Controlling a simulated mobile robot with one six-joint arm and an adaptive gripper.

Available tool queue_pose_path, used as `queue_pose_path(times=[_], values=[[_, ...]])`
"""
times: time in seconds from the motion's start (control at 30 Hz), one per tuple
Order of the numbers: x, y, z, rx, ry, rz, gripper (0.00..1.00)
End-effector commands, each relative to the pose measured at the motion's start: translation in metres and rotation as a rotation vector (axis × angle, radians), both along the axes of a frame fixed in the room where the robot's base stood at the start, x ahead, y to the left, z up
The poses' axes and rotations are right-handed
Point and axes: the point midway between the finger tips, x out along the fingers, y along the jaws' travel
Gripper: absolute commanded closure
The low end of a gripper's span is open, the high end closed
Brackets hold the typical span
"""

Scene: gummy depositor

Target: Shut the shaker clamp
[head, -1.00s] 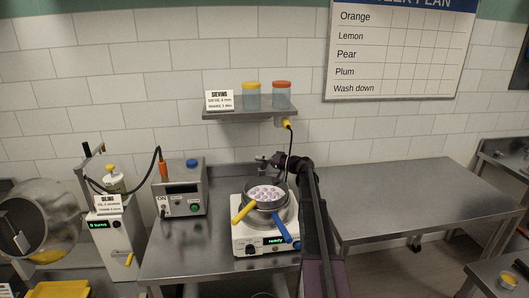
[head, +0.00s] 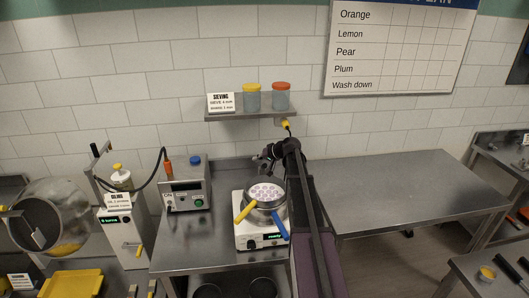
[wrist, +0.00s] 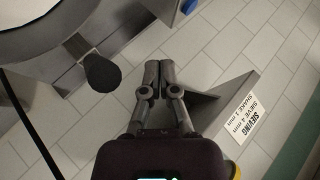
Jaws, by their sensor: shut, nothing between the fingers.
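The shaker (head: 248,236) is a white box with a green display, standing on the steel table. A round metal sieve (head: 284,202) with pale purple pieces in it sits on top. A yellow handle (head: 244,210) and a blue handle (head: 279,226) stick out at the front. In the wrist view a black round knob (wrist: 101,73) on a metal bracket stands beside a large round rim; it looks like part of the clamp, but I cannot tell its position. My gripper (wrist: 152,75) is shut and empty, right of the knob and apart from it. In the head view my gripper (head: 268,156) is behind the sieve.
A wall shelf (head: 225,116) with two jars and a sieving card is above my gripper. A grey control box (head: 187,200) stands left of the shaker. A black cable (wrist: 35,120) hangs at the left in the wrist view. The right table (head: 400,190) is bare.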

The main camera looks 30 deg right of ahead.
Motion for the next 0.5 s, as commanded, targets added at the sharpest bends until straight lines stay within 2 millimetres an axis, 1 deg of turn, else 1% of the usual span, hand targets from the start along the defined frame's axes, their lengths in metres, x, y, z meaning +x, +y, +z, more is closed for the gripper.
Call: queue_pose_path(times=[0.03,0.27,0.5], values=[[-0.003,0.0,0.013,-0.029,0.02,-0.014,1.0],[-0.012,-0.007,0.032,-0.187,0.112,-0.094,1.0],[-0.023,-0.019,0.061,-0.363,0.176,-0.179,1.0]])
